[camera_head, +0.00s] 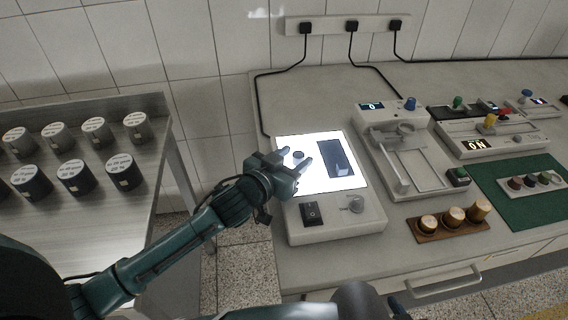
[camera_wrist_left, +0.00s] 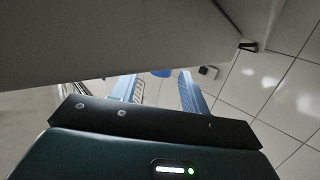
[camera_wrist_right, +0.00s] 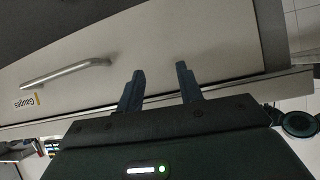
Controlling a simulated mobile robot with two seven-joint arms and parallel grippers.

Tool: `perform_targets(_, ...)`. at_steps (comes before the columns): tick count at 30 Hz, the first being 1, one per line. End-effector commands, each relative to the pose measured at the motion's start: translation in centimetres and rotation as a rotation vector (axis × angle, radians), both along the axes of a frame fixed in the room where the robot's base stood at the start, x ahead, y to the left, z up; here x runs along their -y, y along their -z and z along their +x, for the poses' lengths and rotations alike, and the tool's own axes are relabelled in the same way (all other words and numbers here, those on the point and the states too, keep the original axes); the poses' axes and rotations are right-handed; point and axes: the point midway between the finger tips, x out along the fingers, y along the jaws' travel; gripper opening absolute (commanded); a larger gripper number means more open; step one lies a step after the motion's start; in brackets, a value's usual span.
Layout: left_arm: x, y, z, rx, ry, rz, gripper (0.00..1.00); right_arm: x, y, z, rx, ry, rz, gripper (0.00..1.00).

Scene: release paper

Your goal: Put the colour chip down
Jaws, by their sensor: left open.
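A small dark blue round piece, seemingly the colour chip (camera_head: 298,154), shows at the lit white panel of the light box (camera_head: 337,218). My left gripper (camera_head: 295,161) is over the left part of this panel. Its fingers are apart, with the blue piece between or just beyond the tips. A blue piece (camera_wrist_left: 162,73) also shows between the fingertips in the left wrist view; I cannot tell whether it touches either finger or the panel. My right gripper (camera_wrist_right: 160,80) is open and empty in front of a drawer.
A dark rectangle (camera_head: 342,158) lies on the panel's right part. A grey device with a slide (camera_head: 405,150) stands to the right. A wooden block with several brown cylinders (camera_head: 448,225) is in front of it. A side table (camera_head: 150,170) with several labelled cylinders is left.

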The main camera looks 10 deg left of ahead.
Motion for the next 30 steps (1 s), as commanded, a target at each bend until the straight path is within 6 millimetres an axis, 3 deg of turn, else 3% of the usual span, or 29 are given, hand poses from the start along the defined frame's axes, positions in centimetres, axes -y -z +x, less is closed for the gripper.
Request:
perform_targets(18, -4.0, -2.1, -9.8, -0.001, 0.0, 0.0, 0.45, 0.0, 0.3, 0.2, 0.007, 0.0, 0.001, 0.36)
perform_targets(30, -4.5, -2.5, -10.9, 0.001, -0.001, 0.0, 0.45, -0.3, 0.1, 0.2, 0.011, -0.004, 0.006, 0.36)
